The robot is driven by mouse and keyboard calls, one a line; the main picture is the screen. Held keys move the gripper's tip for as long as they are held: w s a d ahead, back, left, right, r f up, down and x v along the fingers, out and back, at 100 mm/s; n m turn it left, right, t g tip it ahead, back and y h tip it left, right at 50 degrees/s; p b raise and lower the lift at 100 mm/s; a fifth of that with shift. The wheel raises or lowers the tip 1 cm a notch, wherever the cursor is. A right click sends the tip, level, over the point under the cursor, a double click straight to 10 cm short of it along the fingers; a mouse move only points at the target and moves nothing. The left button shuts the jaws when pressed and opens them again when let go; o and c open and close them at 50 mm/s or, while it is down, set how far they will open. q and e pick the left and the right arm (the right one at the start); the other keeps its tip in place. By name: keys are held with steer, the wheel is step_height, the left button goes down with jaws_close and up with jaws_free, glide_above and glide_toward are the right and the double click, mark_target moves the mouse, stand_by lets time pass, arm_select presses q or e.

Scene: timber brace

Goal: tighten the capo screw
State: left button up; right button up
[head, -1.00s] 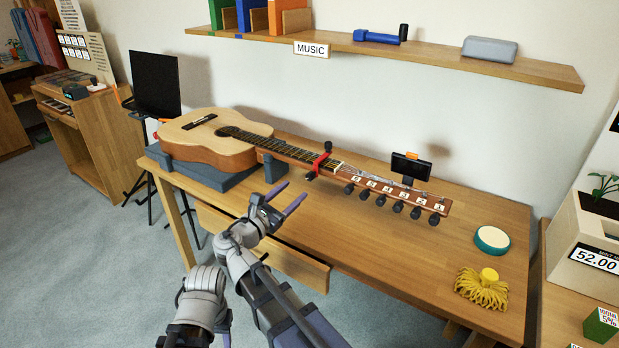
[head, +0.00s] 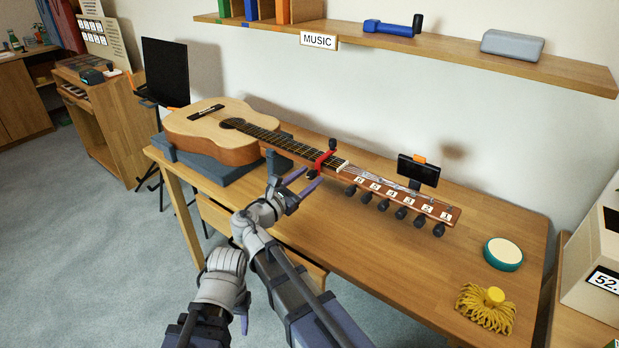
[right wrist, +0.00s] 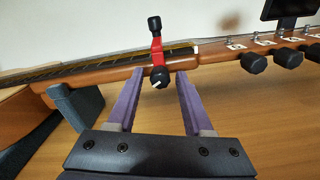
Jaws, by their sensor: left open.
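A guitar (head: 235,150) lies with its body at the left and its neck pointing right. A red capo (head: 324,158) clamps the neck; it also shows in the right wrist view (right wrist: 157,47). The black capo screw (right wrist: 160,77), with a white mark, hangs below the neck. My right gripper (head: 304,181) is open just in front of the capo. In the right wrist view its purple fingers (right wrist: 159,84) stand apart, one on each side of the screw, without visible contact. My left gripper (head: 221,285) is low at the left; its fingertips cannot be made out.
A grey-blue cradle (head: 220,172) supports the guitar on the wooden table (head: 400,265). A black tuner (head: 418,171) is at the headstock, above several pegs. A round teal-rimmed tin (head: 503,253) and a yellow mop-like thing (head: 487,307) sit at the right. A shelf (head: 440,50) hangs above.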

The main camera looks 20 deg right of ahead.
jaws_close()
stand_by(0.5)
steer(key=m, duration=0.4)
steer(key=shift+m, duration=0.3)
steer(key=m, duration=1.2)
steer(key=shift+m, duration=0.4)
steer(key=m, duration=0.6)
steer(key=shift+m, duration=0.4)
